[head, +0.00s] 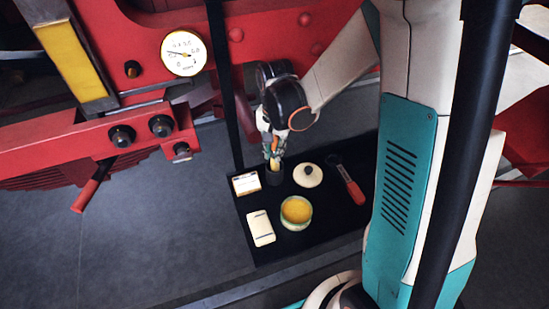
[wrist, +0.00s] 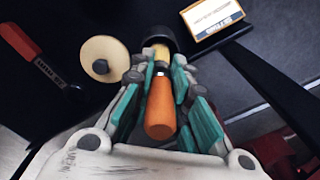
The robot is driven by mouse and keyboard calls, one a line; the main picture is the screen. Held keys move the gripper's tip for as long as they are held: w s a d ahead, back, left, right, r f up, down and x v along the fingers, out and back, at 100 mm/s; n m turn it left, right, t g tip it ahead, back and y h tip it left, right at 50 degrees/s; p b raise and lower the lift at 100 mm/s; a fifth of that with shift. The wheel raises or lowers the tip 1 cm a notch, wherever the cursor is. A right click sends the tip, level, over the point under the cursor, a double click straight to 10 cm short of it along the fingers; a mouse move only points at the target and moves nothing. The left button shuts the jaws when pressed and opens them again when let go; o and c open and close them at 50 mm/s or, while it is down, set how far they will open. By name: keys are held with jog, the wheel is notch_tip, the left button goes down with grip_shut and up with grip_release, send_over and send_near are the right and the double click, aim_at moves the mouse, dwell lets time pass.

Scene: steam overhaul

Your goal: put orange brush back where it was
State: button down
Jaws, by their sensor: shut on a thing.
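The orange brush shows in the wrist view with its orange handle (wrist: 160,108) between the fingers of my gripper (wrist: 161,80). My gripper is shut on it. The brush's pale yellowish far end meets a dark round cup (wrist: 158,35); I cannot tell how deep it sits inside. In the head view my gripper (head: 272,152) is above the dark cup (head: 274,177) on the black tray (head: 262,243), with a bit of orange between the fingers.
On the tray are a cream lid with a dark knob (head: 307,175), a red-handled tool (head: 352,186), an open tin of yellow stuff (head: 296,212), a white block (head: 261,228) and a labelled card box (head: 245,183). A black post (head: 226,90) rises beside the tray. Red machinery with a gauge (head: 184,54) stands behind.

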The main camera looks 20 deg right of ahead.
jog(key=shift+f+b, duration=0.4)
jog(key=shift+f, duration=1.55)
jog(key=c, duration=1.5)
grip_release()
jog(key=shift+c, duration=0.2)
jog(key=shift+r, duration=0.1)
notch_tip(320, 180, up, 12)
jog(key=shift+p, duration=1.25)
